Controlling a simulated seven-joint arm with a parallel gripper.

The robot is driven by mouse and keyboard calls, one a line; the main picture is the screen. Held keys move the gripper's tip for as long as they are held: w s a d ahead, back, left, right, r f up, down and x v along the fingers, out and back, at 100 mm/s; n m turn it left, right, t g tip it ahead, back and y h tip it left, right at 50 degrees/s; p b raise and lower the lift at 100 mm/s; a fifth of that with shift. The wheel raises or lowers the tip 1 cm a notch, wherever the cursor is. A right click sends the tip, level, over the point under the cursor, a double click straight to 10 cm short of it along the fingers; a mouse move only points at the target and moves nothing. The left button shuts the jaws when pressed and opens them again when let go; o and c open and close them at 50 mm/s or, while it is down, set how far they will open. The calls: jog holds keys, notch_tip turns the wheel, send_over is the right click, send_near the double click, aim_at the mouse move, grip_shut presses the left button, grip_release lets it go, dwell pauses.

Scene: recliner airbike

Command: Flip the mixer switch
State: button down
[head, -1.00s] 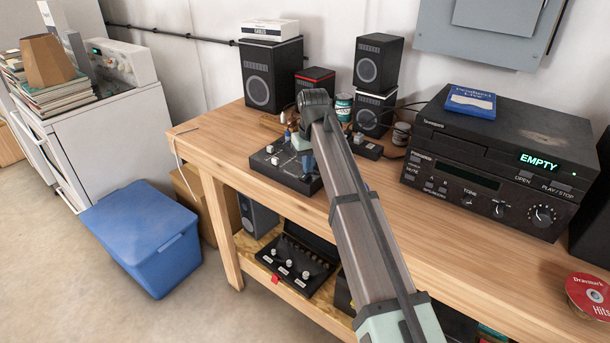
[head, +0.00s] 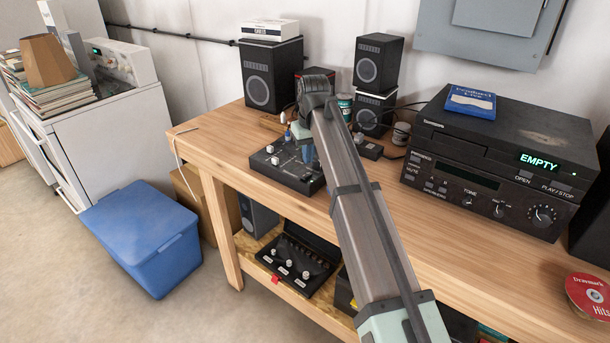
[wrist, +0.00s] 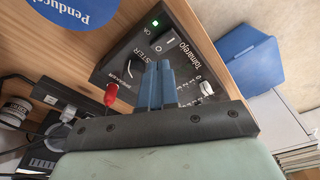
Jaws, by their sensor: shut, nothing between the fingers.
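The mixer is a black box (head: 270,176) with knobs, near the left end of the wooden bench. In the wrist view its panel (wrist: 128,55) shows a black rocker switch (wrist: 163,43) with a white mark. A small green light (wrist: 155,22) is lit next to the switch, by the label "ON". My gripper (wrist: 158,66) has blue fingers, shut and empty, over the panel close to the switch. I cannot tell whether the fingertips touch the panel. In the head view the gripper (head: 308,154) is partly hidden by my arm, which also covers part of the mixer.
A red plug (wrist: 111,94) and a white knob or plug (wrist: 206,88) stand up from the mixer near the fingers. Speakers (head: 272,75) stand behind, and a large black stereo (head: 490,160) reading "EMPTY" is at the right. A blue bin (head: 142,235) is on the floor.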

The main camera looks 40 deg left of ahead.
aim_at(308, 173)
notch_tip(308, 173, up, 3)
jog(key=shift+r, duration=0.2)
dwell(0.7)
